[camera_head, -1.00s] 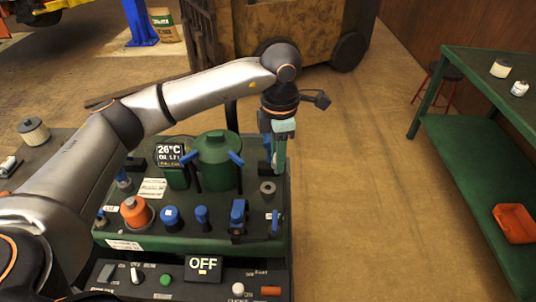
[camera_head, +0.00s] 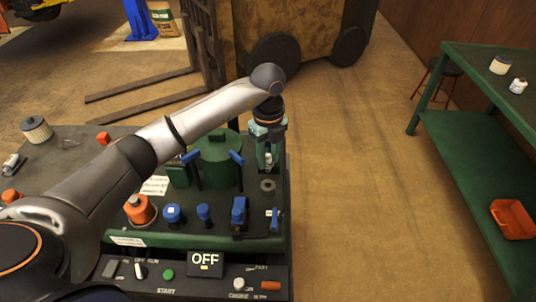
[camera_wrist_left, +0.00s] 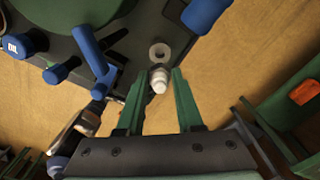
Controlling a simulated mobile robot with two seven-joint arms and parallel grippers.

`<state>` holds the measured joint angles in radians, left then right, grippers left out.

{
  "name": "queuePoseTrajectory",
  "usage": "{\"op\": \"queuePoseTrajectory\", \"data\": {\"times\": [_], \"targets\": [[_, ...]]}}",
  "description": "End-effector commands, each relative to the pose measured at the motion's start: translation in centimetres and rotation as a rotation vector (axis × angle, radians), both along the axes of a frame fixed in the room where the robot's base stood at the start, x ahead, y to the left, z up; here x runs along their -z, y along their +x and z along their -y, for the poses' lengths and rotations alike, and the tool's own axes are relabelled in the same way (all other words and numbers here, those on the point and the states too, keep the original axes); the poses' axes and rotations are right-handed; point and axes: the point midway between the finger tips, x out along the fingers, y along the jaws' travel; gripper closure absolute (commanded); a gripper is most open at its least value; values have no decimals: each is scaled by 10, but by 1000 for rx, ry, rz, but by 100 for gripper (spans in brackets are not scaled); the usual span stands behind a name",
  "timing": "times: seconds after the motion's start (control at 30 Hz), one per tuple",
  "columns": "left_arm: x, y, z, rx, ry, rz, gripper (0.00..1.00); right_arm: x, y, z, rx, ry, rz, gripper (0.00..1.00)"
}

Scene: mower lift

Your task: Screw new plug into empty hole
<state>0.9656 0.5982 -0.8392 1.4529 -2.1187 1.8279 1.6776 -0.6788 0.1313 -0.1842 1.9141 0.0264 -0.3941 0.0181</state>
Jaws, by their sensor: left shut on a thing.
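My left gripper (camera_head: 268,160) points down over the right side of the green machine (camera_head: 130,238). In the left wrist view its two green fingers (camera_wrist_left: 157,88) are shut on a small pale metallic plug (camera_wrist_left: 159,80). A grey ring with a dark hole (camera_wrist_left: 159,52) lies just beyond the plug there. The same ring shows on the machine top in the head view (camera_head: 267,186), just below the fingertips. The plug looks apart from the ring, though its height above it is hard to tell. My right gripper is not in view.
Blue-handled valves (camera_head: 238,212) and a green cylinder (camera_head: 217,162) stand left of the ring. An orange cap (camera_head: 139,209) and a panel reading OFF (camera_head: 205,260) are nearer. Clear floor lies to the right, before a green bench (camera_head: 465,175).

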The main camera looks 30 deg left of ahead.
Motion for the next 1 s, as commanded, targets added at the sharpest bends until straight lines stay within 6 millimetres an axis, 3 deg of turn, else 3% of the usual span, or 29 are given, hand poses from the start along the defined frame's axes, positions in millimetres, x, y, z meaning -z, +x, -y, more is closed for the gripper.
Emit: {"op": "queuePoseTrajectory", "data": {"times": [0.27, 0.67, 1.0], "targets": [[10, 0, 0, -28, 0, 1, 100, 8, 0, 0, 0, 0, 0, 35], [46, 0, 0, -25, -1, 0, 100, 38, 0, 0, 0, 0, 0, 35], [55, 0, 0, -25, 0, 0, 100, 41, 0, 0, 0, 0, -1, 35]]}}
